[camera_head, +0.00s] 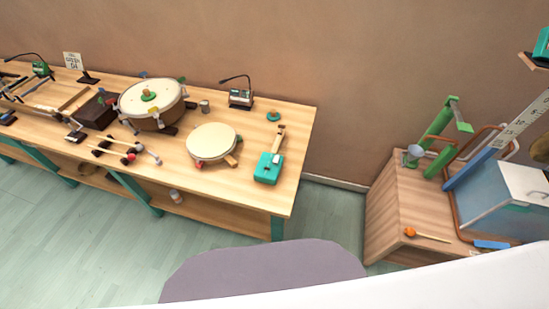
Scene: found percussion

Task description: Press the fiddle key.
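A small teal box (268,167) with a wooden neck (279,139) lies near the right end of the long wooden workbench (245,192). It looks like a fiddle-like instrument. A separate key on it is too small to make out. Neither of my grippers is in view.
Left of the teal box are a flat pale drum (212,142) and a larger drum (152,98) with clamps. Several mallets (130,155) lie at the front. A microphone-like device (240,96) stands behind. A lower wooden cabinet (405,210) stands to the right, with bare floor between.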

